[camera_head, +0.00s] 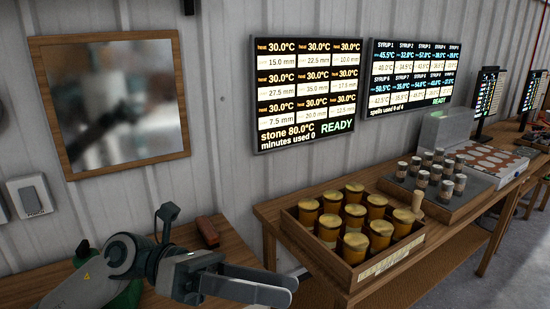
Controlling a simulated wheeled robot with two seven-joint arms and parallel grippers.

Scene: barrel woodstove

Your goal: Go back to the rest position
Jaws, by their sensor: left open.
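My left gripper (262,284) shows at the bottom, left of centre, with its arm coming in from the lower left. Its two grey fingers point right. They look empty and apart, over the gap between the left table and the wooden bench. My right gripper is out of the frame.
A wooden crate (318,262) of several gold-lidded jars stands on the bench (268,212), with a tray of small jars beyond. A reddish-brown block (208,232) lies on the left table (40,279). A mirror (112,103) and screens (306,92) line the wall.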

